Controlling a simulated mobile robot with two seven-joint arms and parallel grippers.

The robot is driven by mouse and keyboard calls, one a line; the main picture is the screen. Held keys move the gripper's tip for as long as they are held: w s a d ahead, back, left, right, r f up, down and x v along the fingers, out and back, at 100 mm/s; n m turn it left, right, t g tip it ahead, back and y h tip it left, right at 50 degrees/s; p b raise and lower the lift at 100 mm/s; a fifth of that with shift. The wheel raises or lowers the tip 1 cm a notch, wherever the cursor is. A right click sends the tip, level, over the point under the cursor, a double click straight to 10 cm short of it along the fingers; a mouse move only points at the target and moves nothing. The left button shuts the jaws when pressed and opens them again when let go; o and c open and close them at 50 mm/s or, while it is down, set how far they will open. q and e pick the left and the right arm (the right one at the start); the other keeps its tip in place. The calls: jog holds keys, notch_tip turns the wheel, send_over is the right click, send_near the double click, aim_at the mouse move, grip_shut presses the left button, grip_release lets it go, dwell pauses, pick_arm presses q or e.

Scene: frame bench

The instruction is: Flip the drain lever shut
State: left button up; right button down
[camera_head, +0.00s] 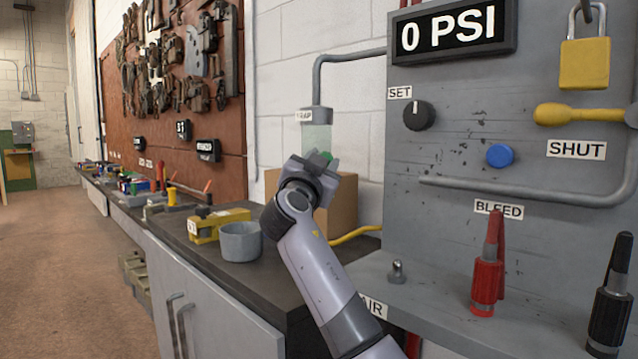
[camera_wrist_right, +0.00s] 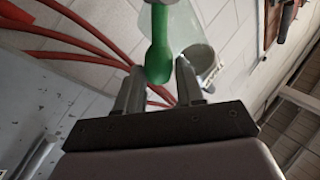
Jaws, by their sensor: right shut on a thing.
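The green drain lever (camera_wrist_right: 160,55) sits between the fingers of my right gripper (camera_wrist_right: 160,72) in the right wrist view. Its upper end runs up beside the clear bowl of the trap (camera_wrist_right: 188,30). In the head view the trap (camera_head: 317,137) hangs from a grey pipe, with a small label at its top. My right gripper (camera_head: 318,165) is just below the bowl, and only a bit of the green lever (camera_head: 325,156) shows there. The right gripper is shut on the lever. My left gripper is out of view.
A cardboard box (camera_head: 342,205) stands behind my right arm. A grey cup (camera_head: 240,243) and a yellow block (camera_head: 205,228) stand on the bench to the left. The grey panel (camera_head: 450,150) with knob, padlock and yellow handle is at right. Red hoses (camera_wrist_right: 75,42) run along the wall.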

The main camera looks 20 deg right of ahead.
pick_arm(q)
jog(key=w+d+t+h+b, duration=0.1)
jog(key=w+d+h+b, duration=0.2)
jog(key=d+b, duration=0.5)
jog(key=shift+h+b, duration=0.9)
jog(key=shift+b, duration=0.35)
pick_arm(e)
notch_tip(320, 180, down, 7)
jog(key=s+m+g+h, duration=0.1)
jog(key=m+g+h, duration=0.4)
jog(key=m, duration=0.9)
jog(key=h, duration=0.2)
jog(key=shift+s+r+h, duration=0.15)
jog(key=shift+s+h, duration=0.1)
jog(key=shift+h, duration=0.15)
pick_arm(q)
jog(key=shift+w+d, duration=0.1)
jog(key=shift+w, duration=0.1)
pick_arm(e)
jog(key=shift+f+m, duration=0.2)
jog(key=shift+m, duration=0.1)
jog(key=c, duration=0.7)
grip_release()
jog(key=shift+d+r, duration=0.1)
jog(key=shift+r, duration=0.05)
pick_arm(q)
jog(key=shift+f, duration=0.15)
pick_arm(e)
jog(key=shift+v, duration=3.65)
